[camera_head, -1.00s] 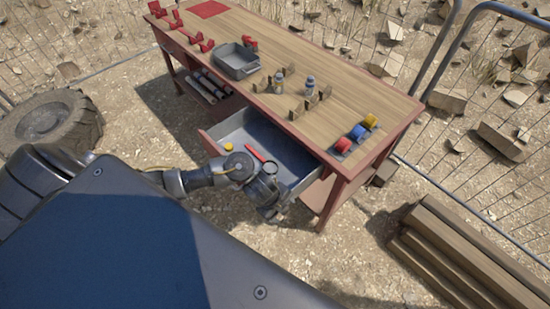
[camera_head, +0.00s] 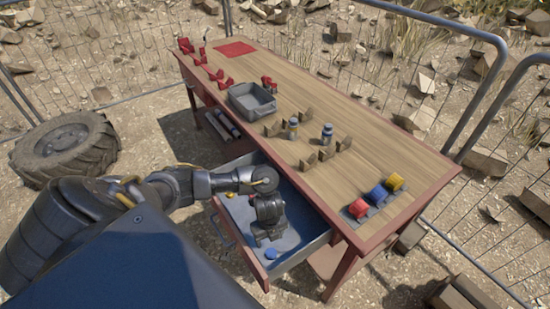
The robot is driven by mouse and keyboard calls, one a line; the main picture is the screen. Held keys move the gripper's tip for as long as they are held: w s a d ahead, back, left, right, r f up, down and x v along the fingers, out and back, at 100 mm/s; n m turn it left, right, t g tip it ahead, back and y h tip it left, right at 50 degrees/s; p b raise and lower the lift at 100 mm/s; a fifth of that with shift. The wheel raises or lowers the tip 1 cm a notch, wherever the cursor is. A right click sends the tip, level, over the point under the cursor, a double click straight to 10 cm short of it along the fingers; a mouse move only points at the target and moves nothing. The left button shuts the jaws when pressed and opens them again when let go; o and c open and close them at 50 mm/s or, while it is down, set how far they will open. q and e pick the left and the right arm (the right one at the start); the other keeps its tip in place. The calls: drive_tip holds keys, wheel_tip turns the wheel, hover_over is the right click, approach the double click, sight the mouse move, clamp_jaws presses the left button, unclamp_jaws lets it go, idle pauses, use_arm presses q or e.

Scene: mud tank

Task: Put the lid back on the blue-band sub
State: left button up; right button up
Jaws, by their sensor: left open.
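Two small grey upright bodies stand on the workbench between wooden brackets. The right one (camera_head: 326,134) shows blue and looks like the blue-band sub; the left one (camera_head: 293,127) has a band too small to read surely. The drawer (camera_head: 312,246) is pulled out. A blue disc (camera_head: 271,254), probably the lid, lies near its front corner, and a yellow disc (camera_head: 231,195) lies near its left end. My left gripper (camera_head: 268,238) is open, pointing down over the drawer beside the blue disc, apart from it as far as I can tell. My right gripper is out of view.
A grey bin (camera_head: 252,100) and red holders (camera_head: 218,76) stand on the workbench (camera_head: 345,175). Red (camera_head: 357,208), blue (camera_head: 378,195) and yellow (camera_head: 395,182) spools sit at its right end. A tyre (camera_head: 64,148) lies left. Drawer walls surround my gripper.

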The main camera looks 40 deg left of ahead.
use_arm(q)
drive_tip(key=b, duration=0.2)
hover_over(271, 253)
wheel_tip(271, 253, down, 5)
drive_tip(key=shift+w+f, duration=0.1)
drive_tip(key=shift+f, duration=0.4)
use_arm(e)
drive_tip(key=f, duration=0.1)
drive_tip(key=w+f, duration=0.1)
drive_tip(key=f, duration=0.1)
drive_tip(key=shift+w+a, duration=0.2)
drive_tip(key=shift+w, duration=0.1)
use_arm(q)
drive_tip(key=shift+d+f+b, duration=0.1)
drive_tip(key=shift+f+b, duration=0.5)
drive_tip(key=shift+f, duration=2.05)
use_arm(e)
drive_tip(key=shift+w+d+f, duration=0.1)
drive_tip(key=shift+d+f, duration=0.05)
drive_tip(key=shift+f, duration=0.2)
